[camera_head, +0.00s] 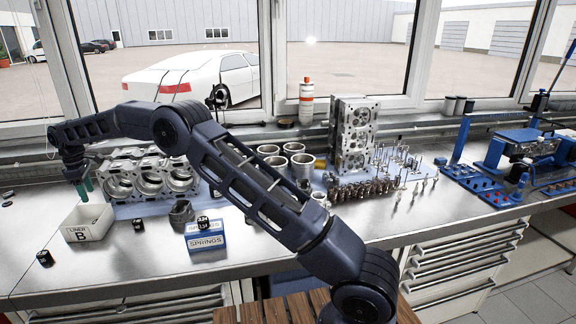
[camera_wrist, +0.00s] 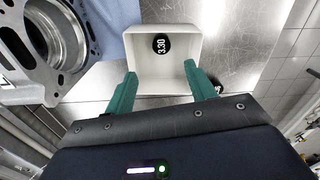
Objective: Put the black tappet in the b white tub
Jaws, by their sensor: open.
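The white tub (camera_head: 88,229), labelled LINER B, stands at the left of the bench; its rim also shows in the wrist view (camera_wrist: 221,48). A black tappet (camera_wrist: 161,44) marked 3.30 lies inside the tub, against the far part of its floor. My gripper (camera_head: 84,190) is above the tub, its green fingers pointing down. In the wrist view my gripper (camera_wrist: 160,70) is open, with nothing between the fingers; the tappet lies beyond the fingertips, apart from them. Other black tappets lie on the bench, one in front of the tub (camera_head: 45,258) and one to its right (camera_head: 138,225).
An engine block (camera_head: 150,178) stands close behind and right of the tub. A dark cup (camera_head: 181,214) and a blue SPRINGS box (camera_head: 206,238) stand further right. Small dark pieces (camera_head: 8,195) lie at the far left. The bench front is mostly clear.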

